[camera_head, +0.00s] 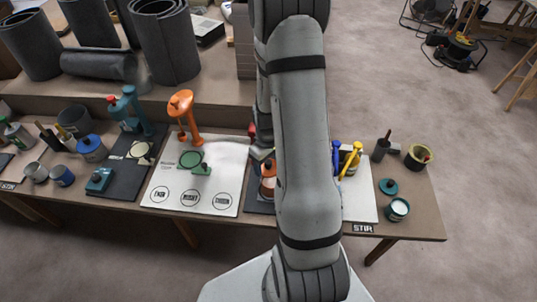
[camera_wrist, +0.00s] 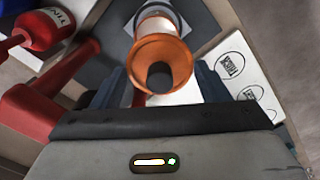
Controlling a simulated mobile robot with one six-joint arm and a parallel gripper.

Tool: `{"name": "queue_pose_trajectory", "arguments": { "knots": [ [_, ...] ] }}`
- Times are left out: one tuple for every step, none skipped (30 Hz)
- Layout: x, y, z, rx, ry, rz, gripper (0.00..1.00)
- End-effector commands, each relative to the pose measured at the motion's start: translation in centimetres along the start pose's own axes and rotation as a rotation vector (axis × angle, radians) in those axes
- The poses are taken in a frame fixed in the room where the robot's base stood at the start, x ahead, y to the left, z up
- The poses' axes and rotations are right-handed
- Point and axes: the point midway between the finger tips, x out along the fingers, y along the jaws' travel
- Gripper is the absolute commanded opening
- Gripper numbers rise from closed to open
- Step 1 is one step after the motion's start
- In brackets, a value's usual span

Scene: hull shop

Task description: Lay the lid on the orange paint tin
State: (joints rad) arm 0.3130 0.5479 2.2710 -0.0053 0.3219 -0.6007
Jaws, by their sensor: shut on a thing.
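The lid (camera_wrist: 178,58), an orange disc with a dark knob, is between the fingers of my gripper (camera_wrist: 160,88) in the wrist view. My gripper is shut on it. The orange paint tin (camera_wrist: 157,17), pale with orange on it, shows just beyond the lid, on a dark mat. The lid covers part of the tin in this view, and I cannot tell whether they touch. In the head view an orange item (camera_head: 267,186) shows at the left edge of my arm, which hides most of that spot and my gripper.
A white board with circles (camera_head: 218,165) lies left of my arm. A teal lid (camera_head: 389,186) and open tin (camera_head: 398,208) stand at the right. An orange dispenser (camera_head: 186,115) stands farther left.

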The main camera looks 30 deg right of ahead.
Motion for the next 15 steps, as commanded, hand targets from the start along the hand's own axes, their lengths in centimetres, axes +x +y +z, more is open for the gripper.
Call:
{"name": "queue_pose_trajectory", "arguments": {
  "knots": [
    [-0.5,0.3,0.6,-0.010,-0.001,0.000,0.47],
    [-0.4,0.4,0.8,-0.017,0.000,0.000,0.47],
    [-0.3,0.4,0.9,-0.024,0.000,0.000,0.47],
    [-0.2,0.4,1.0,-0.026,0.000,0.000,0.47],
    [0.0,0.4,1.0,-0.027,0.000,0.000,0.47],
    [0.2,0.4,0.9,-0.028,0.000,0.000,0.47],
    [0.4,0.4,0.9,-0.028,0.000,0.000,0.47],
    [0.5,0.4,0.9,-0.028,0.000,0.000,0.47],
    [0.8,0.4,0.9,-0.027,0.000,0.000,0.47],
    [1.0,0.4,0.9,-0.027,-0.001,0.000,0.47],
    [1.3,0.4,0.9,-0.027,-0.001,-0.001,0.47],
    [1.6,0.4,0.9,-0.027,-0.001,-0.001,0.47],
    [1.9,0.4,0.9,-0.027,-0.001,-0.001,0.47],
    [2.2,0.3,0.9,-0.027,-0.001,-0.001,0.47],
    [2.6,0.3,0.9,-0.027,-0.001,-0.001,0.47]
  ]
}}
